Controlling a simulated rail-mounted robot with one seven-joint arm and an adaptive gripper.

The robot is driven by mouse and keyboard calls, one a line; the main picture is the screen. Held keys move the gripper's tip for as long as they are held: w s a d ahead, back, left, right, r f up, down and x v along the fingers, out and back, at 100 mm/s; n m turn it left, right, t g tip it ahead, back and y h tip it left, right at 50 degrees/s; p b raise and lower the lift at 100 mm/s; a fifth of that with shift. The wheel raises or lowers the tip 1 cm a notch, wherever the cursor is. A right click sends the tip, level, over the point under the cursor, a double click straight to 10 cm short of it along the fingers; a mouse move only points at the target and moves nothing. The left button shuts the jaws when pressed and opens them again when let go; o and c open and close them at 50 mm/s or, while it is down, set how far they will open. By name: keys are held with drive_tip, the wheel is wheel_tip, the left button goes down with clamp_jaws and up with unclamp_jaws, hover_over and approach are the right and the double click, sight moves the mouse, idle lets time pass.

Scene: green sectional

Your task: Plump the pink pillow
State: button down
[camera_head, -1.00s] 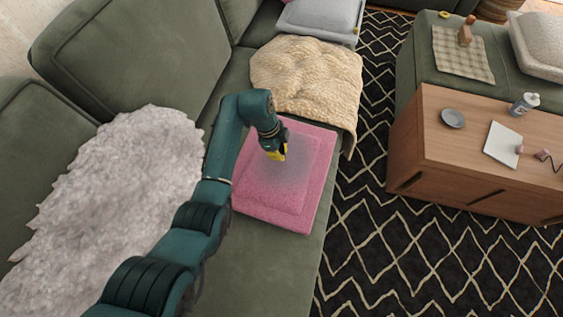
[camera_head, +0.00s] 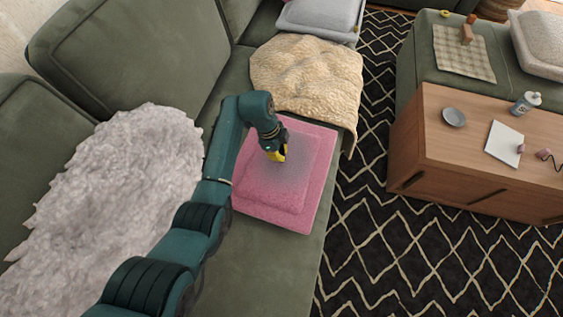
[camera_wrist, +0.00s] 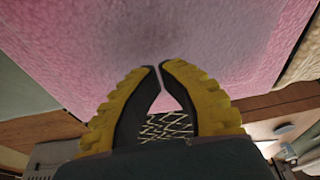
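The pink pillow (camera_head: 300,205) lies flat on the green sofa seat, with a raised middle panel and a greyish patch near its centre. My gripper (camera_head: 279,155) is over the upper part of the pillow, pointing down at the greyish patch. In the wrist view the pillow (camera_wrist: 95,45) fills the upper part, close beyond the fingertips. The yellow-and-black fingers (camera_wrist: 161,66) have their tips almost together with nothing visible held between them. I cannot tell whether the tips touch the pillow.
A cream knitted blanket (camera_head: 305,75) lies just behind the pillow. A shaggy whitish throw (camera_head: 120,200) covers the seat at left. A grey cushion (camera_head: 318,14) is at the far end. A wooden table (camera_head: 470,150) stands at right across the patterned rug (camera_head: 400,260).

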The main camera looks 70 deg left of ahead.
drive_tip(key=shift+f+b, duration=0.5)
drive_tip(key=shift+f, duration=0.45)
drive_tip(key=shift+f, duration=0.15)
idle(0.4)
wheel_tip(320, 180, up, 4)
drive_tip(key=p, duration=0.4)
drive_tip(key=shift+f, duration=0.35)
drive_tip(key=shift+f, duration=0.1)
drive_tip(key=shift+f+b, duration=1.3)
drive_tip(key=shift+f, duration=0.25)
drive_tip(key=shift+s+d+f, duration=0.1)
drive_tip(key=shift+f, duration=0.1)
